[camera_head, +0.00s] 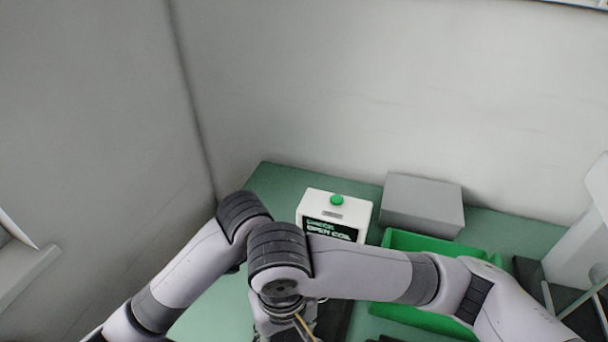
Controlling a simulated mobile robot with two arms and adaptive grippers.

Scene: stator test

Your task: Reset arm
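My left arm (190,268) comes in from the lower left, and its dark-capped joint (243,212) is beside the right arm's end. The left gripper does not show; it is hidden or out of frame. My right arm (360,270) reaches across from the lower right to a dark-capped wrist (280,250). Below this wrist, part of what looks like the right gripper (280,322) shows at the bottom edge. Its fingertips are cut off or hidden, so I cannot tell its opening. A thin yellowish strip (303,325) shows beside it.
A white tester (361,212) with a green button (337,200) and a screen with green text (330,229) stands on the green table (275,182). A grey box (424,205) and a green bin (400,238) are right of it. White equipment (580,245) stands far right. Walls enclose the back and left.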

